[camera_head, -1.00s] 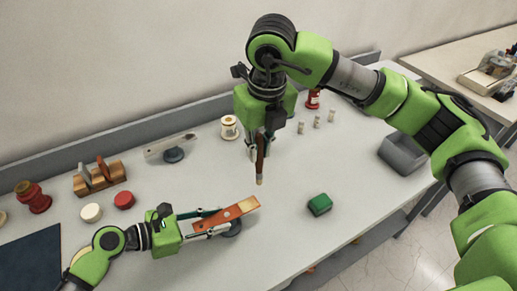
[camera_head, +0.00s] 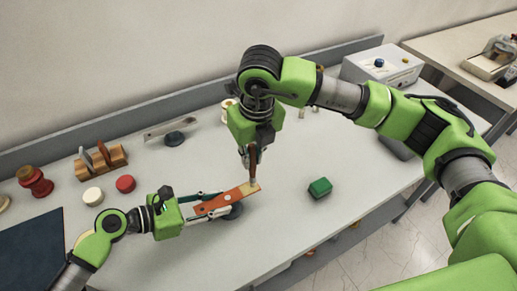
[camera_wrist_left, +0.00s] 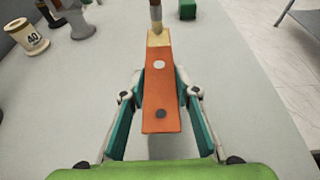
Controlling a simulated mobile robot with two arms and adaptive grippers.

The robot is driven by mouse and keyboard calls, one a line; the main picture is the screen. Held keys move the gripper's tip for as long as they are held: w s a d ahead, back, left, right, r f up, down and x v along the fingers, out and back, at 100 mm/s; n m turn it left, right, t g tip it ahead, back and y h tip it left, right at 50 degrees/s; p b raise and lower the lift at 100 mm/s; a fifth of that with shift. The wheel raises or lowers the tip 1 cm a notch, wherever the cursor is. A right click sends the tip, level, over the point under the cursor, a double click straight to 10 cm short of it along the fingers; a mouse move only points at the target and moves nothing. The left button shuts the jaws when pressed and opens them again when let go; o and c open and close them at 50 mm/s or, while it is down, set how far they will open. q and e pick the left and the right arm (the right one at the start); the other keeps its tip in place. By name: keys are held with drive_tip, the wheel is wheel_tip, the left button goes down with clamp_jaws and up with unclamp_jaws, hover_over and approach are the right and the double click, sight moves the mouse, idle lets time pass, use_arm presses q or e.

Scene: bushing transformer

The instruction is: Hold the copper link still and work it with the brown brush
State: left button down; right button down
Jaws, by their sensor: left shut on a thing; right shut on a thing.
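The copper link (camera_head: 220,204) is a flat orange-brown bar with a pale tan far end. My left gripper (camera_head: 208,206) is shut on its sides; in the left wrist view the link (camera_wrist_left: 161,95) shows a light spot and a dark spot, between the fingers (camera_wrist_left: 160,100). My right gripper (camera_head: 252,148) points down, shut on the brown brush (camera_head: 253,165), which stands nearly upright. The brush tip is at the link's pale end and looks in contact with it. The left wrist view also shows the brush (camera_wrist_left: 155,12) over that end.
A green block (camera_head: 320,188) lies right of the link. A dark round base (camera_head: 232,211) is under the link. Red (camera_head: 125,184) and white (camera_head: 93,196) discs and a wooden rack (camera_head: 102,162) are at left. A grey box (camera_head: 382,68) stands at the back right.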

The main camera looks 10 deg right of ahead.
wheel_tip(320, 180, up, 8)
drive_tip(key=d, duration=0.2)
drive_tip(key=shift+w, duration=0.35)
idle(0.7)
idle(0.4)
use_arm(q)
drive_tip(key=c, duration=1.5)
unclamp_jaws()
